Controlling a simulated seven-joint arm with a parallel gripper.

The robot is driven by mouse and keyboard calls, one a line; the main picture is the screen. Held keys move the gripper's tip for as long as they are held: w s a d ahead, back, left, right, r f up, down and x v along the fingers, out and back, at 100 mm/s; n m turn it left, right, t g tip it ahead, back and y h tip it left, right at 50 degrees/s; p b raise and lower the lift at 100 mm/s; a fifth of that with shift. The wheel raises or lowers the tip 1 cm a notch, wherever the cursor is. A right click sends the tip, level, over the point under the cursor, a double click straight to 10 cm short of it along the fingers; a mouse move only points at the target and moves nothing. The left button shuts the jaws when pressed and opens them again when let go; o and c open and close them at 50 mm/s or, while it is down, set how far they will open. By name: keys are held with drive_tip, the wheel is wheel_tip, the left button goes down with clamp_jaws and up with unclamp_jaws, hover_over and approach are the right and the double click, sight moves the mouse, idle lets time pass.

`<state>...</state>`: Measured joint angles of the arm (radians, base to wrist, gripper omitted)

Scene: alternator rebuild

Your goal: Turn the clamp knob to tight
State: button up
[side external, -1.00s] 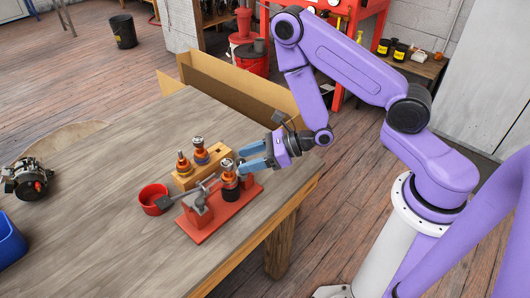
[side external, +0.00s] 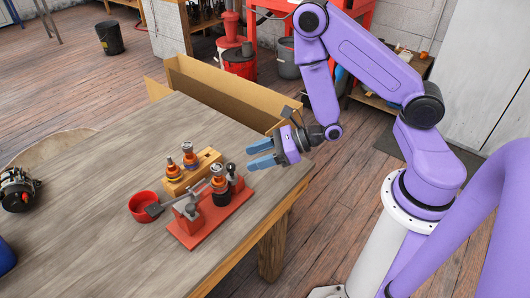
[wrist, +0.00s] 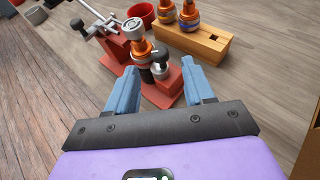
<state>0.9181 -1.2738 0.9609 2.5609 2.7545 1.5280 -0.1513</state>
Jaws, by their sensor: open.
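The red clamp fixture (side external: 207,226) stands near the table's front edge, with a grey metal bar (side external: 197,195) across it. A rotor with a copper-orange band (side external: 218,186) stands upright in it. A small dark, round-topped knob (side external: 231,168) sits on the fixture's right end; I take it as the clamp knob. In the wrist view the knob (wrist: 160,67) looks silver and dark, and lies beyond and between my fingertips. My gripper (side external: 250,154) is open and empty, above and to the right of the fixture, apart from it. I cannot tell how tight the knob is.
A wooden block (side external: 190,182) holding two similar rotors stands behind the fixture. A red cup (side external: 143,206) is at its left. A cardboard box (side external: 230,98) stands beyond the table's far edge.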

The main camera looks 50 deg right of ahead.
drive_tip(key=shift+v, duration=1)
